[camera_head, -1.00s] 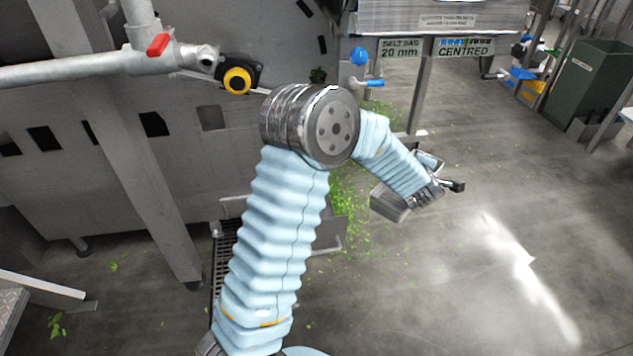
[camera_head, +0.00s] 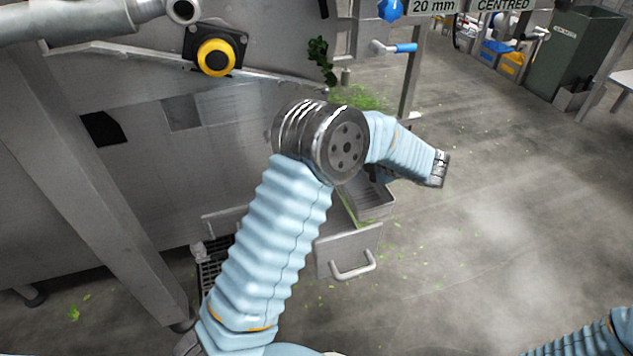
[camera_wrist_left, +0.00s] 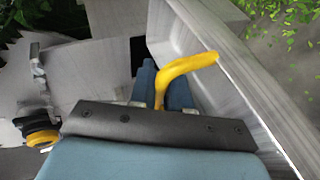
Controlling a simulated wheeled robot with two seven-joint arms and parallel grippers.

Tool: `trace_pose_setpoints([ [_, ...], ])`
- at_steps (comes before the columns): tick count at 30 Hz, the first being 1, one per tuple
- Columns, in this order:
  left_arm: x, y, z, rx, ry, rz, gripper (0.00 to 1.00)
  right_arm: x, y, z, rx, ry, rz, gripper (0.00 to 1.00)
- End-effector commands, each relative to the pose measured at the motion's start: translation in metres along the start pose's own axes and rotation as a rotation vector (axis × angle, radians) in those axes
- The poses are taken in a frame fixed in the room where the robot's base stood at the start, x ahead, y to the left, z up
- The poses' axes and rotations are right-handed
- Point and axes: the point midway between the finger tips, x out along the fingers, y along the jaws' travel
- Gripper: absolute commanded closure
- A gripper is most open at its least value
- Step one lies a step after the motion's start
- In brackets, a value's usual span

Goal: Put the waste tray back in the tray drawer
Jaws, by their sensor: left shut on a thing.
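The waste tray (camera_head: 372,206) is a grey metal box, partly hidden behind my left arm in the head view. In the left wrist view its pale wall (camera_wrist_left: 225,55) and its yellow handle (camera_wrist_left: 190,66) show. My left gripper (camera_wrist_left: 163,88) is shut on the yellow handle; in the head view my arm hides the jaws. The tray drawer (camera_head: 348,250) stands out from under the machine, its grey front and bar handle facing me. The tray is at the drawer's far right side in the picture; I cannot tell whether it touches it. My right gripper is out of view.
The grey machine (camera_head: 150,190) with a slanted leg fills the left side. A yellow and black knob (camera_head: 215,57) sits on it. Green leaf scraps (camera_head: 358,97) lie on the floor. A dark green bin (camera_head: 565,55) stands far right.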

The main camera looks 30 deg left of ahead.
Motion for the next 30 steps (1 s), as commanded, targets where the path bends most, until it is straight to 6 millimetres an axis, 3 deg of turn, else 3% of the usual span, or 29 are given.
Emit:
trace_pose_setpoints([
  [6,0.018,-0.001,-0.045,-0.001,0.0,0.0,1.0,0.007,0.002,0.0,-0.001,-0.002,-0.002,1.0],
  [13,0.031,-0.001,-0.081,-0.001,-0.001,0.001,1.0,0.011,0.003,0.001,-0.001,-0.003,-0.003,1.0],
  [21,0.039,-0.002,-0.1,-0.001,-0.001,0.0,1.0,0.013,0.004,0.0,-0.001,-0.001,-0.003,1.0],
  [26,0.052,-0.03,-0.093,0.004,-0.001,0.0,1.0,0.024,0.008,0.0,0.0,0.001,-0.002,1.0],
  [30,0.053,-0.033,-0.092,-0.001,-0.002,0.0,1.0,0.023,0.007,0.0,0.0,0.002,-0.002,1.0],
])
